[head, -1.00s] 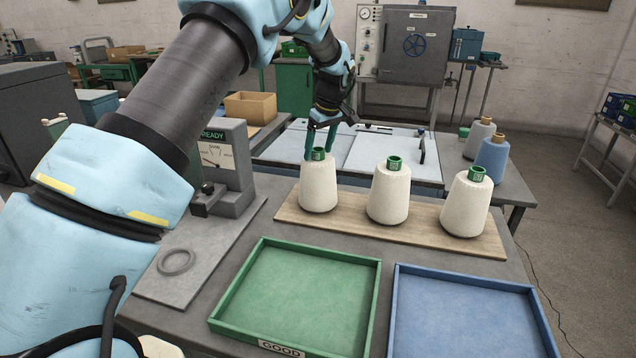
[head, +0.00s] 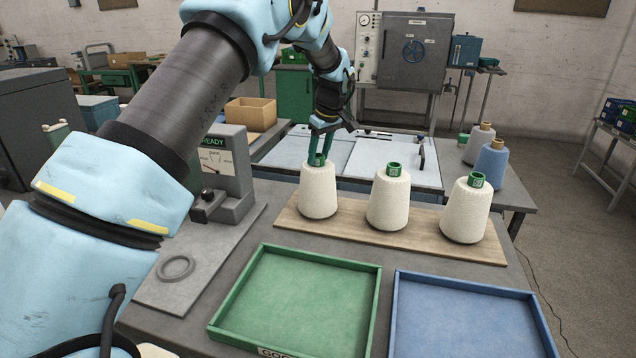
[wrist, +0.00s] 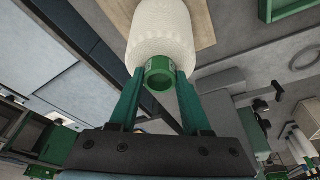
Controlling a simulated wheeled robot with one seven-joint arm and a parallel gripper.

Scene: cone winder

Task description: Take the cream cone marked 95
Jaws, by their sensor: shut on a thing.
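Three cream cones with green tube tops stand in a row on a wooden board (head: 345,228): the left cone (head: 318,192), the middle cone (head: 388,202) and the right cone (head: 465,212). My gripper (head: 320,157) reaches down from behind and is shut on the green tube top of the left cone. In the wrist view the two green fingers sit on either side of its tube (wrist: 159,74), and the cream yarn body (wrist: 160,35) shows beyond. The left cone is upright, with no visible gap over the board. The tube markings are too small to read.
A green tray (head: 300,300) labelled GOOD and a blue tray (head: 465,318) lie empty in front of the board. A gauge reading READY (head: 222,170) stands to the left, with a grey ring (head: 177,268) before it. Grey and blue cones (head: 490,162) stand behind right.

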